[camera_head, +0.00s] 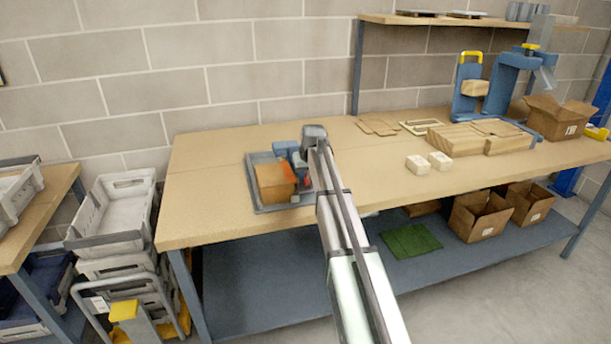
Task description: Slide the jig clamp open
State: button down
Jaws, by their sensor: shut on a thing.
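The jig sits on the left part of the workbench, with a grey base plate (255,200) and a brown block (275,182) on it. The jig clamp (284,150) shows as a blue part at the back right of the block. My gripper (301,168) is at the right side of the jig, shut on the clamp, beside a small red part. My arm reaches in from the bottom and hides the right edge of the jig. The fingertips and their exact grip are too small to make out.
Two pale blocks (429,162) and wooden boards (480,138) lie to the right on the workbench (210,165). A blue press (507,85) and an open carton (556,117) stand farther right. Grey crates (118,215) are stacked at left. The bench's left end is clear.

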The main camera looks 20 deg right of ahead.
jog(key=shift+d, duration=1.75)
jog(key=c, duration=1)
grip_release()
jog(key=shift+d, duration=0.1)
jog(key=shift+c, duration=0.2)
jog(key=v, duration=1.3)
jog(key=shift+r, duration=0.35)
jog(key=shift+s, duration=0.1)
